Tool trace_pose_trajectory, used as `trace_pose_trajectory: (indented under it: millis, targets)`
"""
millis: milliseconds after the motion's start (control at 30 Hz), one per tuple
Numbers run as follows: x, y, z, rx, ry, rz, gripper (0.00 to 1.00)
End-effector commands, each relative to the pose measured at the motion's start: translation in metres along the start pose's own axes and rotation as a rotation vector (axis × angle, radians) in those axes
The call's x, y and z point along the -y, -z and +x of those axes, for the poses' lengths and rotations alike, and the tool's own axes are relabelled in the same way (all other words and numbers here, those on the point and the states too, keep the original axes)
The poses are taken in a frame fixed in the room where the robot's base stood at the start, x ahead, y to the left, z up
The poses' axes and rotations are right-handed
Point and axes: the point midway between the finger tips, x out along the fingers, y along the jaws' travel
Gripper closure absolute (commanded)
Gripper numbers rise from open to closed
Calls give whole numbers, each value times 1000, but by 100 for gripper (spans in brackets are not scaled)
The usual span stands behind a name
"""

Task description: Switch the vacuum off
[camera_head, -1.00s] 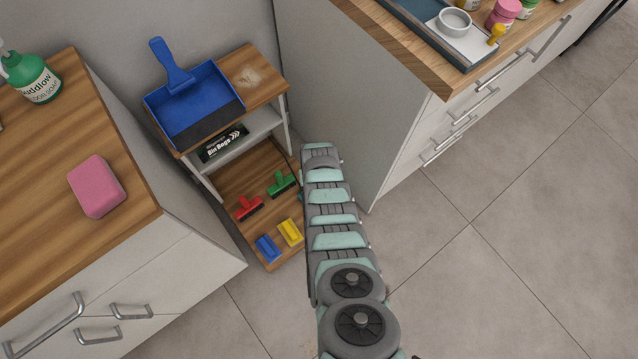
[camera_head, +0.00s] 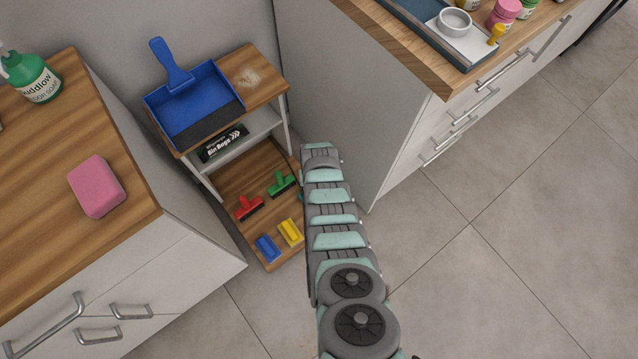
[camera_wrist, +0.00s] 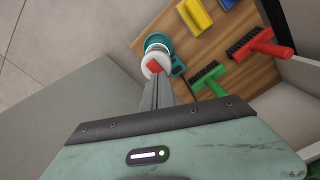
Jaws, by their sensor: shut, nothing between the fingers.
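A small round teal and white device (camera_wrist: 157,41) with a red part (camera_wrist: 155,66) is on the lower wooden shelf in the wrist view. It looks like the vacuum. In the head view it is almost wholly hidden behind my arm. My gripper (camera_wrist: 160,76) is shut and empty, with its fingertips right at the red part. I cannot tell whether they touch it. The fingertips hide part of the device, and whether it is on or off cannot be seen. The gripper itself is hidden in the head view.
A blue dustpan (camera_head: 190,105) and a bin bags box (camera_head: 222,144) are above. Counters flank the shelf unit; the floor (camera_head: 480,250) is clear.

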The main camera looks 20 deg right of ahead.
Motion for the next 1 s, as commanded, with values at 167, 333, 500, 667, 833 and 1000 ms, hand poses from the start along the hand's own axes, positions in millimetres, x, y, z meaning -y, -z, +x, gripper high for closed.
trace_pose_trajectory:
  millis: [167,333,500,667,833,1000]
  targets:
    - [0,0,0,0,0,0,100]
    - [0,0,-2,0,0,0,100]
    - [0,0,-13,0,0,0,100]
    - [0,0,-27,0,-1,0,100]
    - [0,0,-40,0,-1,0,100]
    - [0,0,-54,0,0,0,100]
